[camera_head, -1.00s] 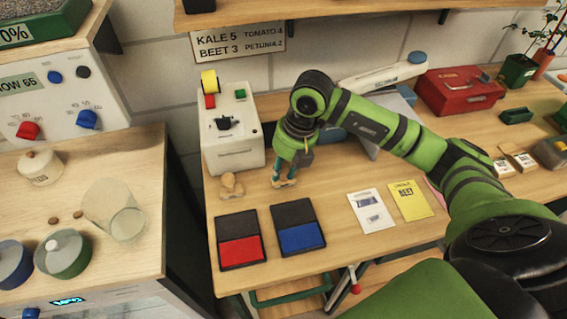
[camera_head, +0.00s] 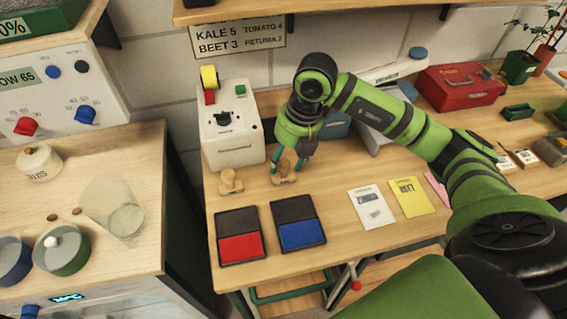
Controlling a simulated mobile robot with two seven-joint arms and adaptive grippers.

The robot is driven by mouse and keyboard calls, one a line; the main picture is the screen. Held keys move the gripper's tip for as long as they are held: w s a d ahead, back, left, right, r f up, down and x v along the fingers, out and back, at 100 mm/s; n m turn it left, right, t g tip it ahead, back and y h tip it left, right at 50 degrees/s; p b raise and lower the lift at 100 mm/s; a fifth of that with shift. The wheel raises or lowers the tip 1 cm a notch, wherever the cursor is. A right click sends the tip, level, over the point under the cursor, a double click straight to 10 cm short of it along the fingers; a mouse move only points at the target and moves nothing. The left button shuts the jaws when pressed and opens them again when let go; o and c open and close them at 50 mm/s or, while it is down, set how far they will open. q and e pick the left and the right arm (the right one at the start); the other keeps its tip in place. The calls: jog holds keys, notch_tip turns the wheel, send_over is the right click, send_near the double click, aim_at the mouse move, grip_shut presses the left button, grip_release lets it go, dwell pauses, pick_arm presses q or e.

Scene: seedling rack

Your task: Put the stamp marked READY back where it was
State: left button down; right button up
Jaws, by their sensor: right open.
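Two small wooden stamps stand on the bench behind the ink pads. The left stamp (camera_head: 230,182) stands clear of any gripper, in front of the white machine. The right stamp (camera_head: 286,179) is right at the fingertips of my right gripper (camera_head: 287,166), which points down over it with its fingers open. The fingers partly cover that stamp. I cannot read a mark on either stamp, so I cannot tell which says READY. The red ink pad (camera_head: 240,248) and the blue ink pad (camera_head: 300,235) lie open in front of them. My left gripper is not in view.
The white machine (camera_head: 230,145) stands behind the left stamp. A white packet (camera_head: 371,207) and a yellow packet (camera_head: 411,197) lie right of the pads. A red box (camera_head: 460,84) is at the back right. A side counter (camera_head: 130,165) is at left, across a gap.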

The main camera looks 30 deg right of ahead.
aim_at(295, 177)
jog(key=b+v, duration=0.1)
jog(key=v, duration=0.9)
jog(key=shift+b, duration=0.35)
jog(key=shift+a, duration=0.1)
